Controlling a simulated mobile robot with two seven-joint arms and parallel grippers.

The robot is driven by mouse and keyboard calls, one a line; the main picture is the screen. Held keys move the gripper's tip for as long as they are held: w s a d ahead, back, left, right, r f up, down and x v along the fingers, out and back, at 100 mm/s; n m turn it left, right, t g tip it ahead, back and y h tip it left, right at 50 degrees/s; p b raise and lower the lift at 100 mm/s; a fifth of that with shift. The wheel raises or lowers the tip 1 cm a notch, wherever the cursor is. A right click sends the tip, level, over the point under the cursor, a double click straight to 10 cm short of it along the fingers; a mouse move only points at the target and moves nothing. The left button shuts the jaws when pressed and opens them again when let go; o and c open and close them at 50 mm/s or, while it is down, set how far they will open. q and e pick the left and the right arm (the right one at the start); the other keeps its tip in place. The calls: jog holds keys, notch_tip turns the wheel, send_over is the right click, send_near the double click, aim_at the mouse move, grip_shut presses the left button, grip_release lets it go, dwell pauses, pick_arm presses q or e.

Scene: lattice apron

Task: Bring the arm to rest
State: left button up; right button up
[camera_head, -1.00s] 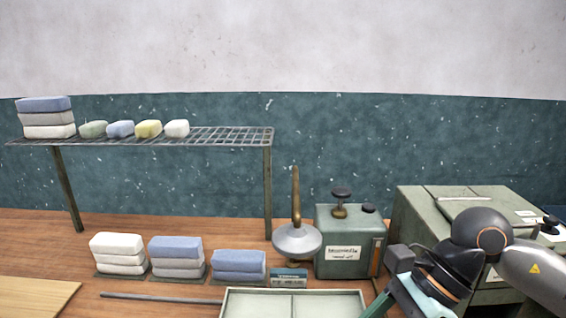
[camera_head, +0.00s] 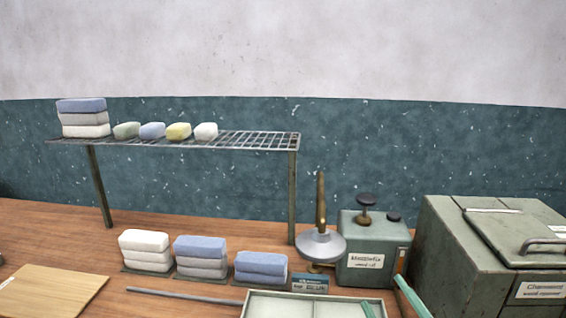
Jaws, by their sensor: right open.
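My right gripper (camera_head: 382,291) shows only as two teal fingers at the bottom edge, right of centre. The fingers are apart and nothing shows between them. They overlap the right end of a pale shallow tray (camera_head: 262,296) and the front of a green metal box with knobs (camera_head: 372,249) in the picture. I cannot tell whether they touch either. The rest of my right arm is out of view below. My left gripper is not in view.
A wire rack (camera_head: 250,140) on legs holds a folded stack and several small soft blocks. Folded stacks (camera_head: 201,258) stand below it. A grey rod (camera_head: 185,296), a wooden board (camera_head: 55,292), a brass-stemmed device (camera_head: 320,245) and a large green chest (camera_head: 440,250) occupy the wooden table.

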jog(key=s+d+f+m+g+h, duration=0.2)
jog(key=s+f+m+g, duration=0.15)
jog(key=f, duration=0.45)
jog(key=s+d+f+m+g+h, duration=0.1)
jog(key=s+d+f+m+g, duration=0.1)
jog(key=s+f+g, duration=0.45)
jog(key=s+f+m+g, duration=0.35)
jog(key=s+f, duration=0.55)
jog(key=s, duration=0.3)
jog(key=w+a+f+t+y+b, duration=0.1)
jog(key=w+a+f+t, duration=0.1)
jog(key=f, duration=0.5)
jog(key=w+a+f+t+y+b, duration=0.1)
jog(key=w+a+f+t+b, duration=0.1)
jog(key=f, duration=0.6)
jog(key=shift+a+n+t+y, duration=0.3)
jog(key=shift+a+t+y, duration=0.1)
jog(key=shift+t, duration=0.05)
